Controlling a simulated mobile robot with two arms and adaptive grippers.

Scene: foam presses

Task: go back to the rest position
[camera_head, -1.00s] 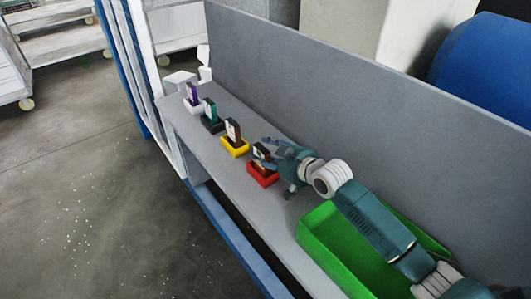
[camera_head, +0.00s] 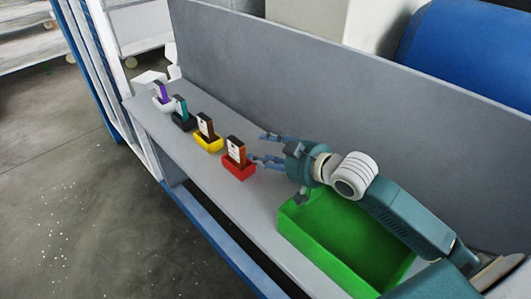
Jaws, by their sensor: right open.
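My right gripper (camera_head: 268,148) is open and empty. The right arm (camera_head: 405,218) reaches in from the lower right, over the green bin. My left gripper does not show.
On the grey shelf (camera_head: 222,198) stand a yellow holder (camera_head: 209,145), a black holder (camera_head: 184,124) and a white holder (camera_head: 163,106), each with an upright piece. The green bin (camera_head: 318,245) looks empty. A grey back panel (camera_head: 300,90) rises behind.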

